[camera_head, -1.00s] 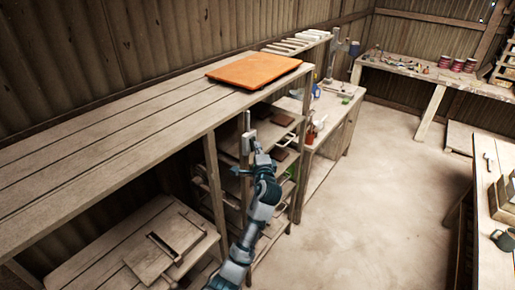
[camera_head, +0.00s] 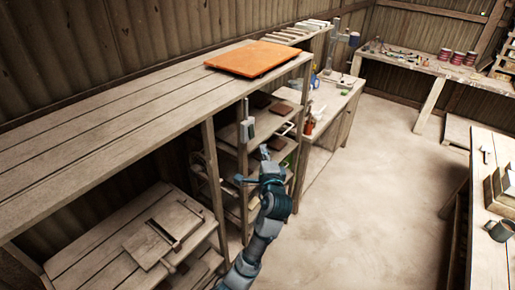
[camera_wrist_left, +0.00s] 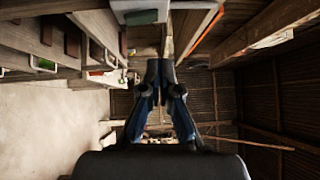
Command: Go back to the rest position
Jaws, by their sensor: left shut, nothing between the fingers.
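My left gripper (camera_head: 264,153) is in front of the shelf rack, to the right of and below a grey-and-white handle-like fitting (camera_head: 247,128) on the rack, with a small visible gap between them. In the left wrist view the two dark fingers (camera_wrist_left: 160,72) are together with nothing between them. A white piece with a green patch (camera_wrist_left: 148,15) shows above the fingertips in that view. My right gripper is in neither view.
The wooden shelf rack (camera_head: 209,150) stands close by on the left, with an orange slab (camera_head: 262,58) on its top board. A workbench (camera_head: 345,98) with bottles stands behind. A table (camera_head: 490,245) is at the right. The floor (camera_head: 375,190) between is clear.

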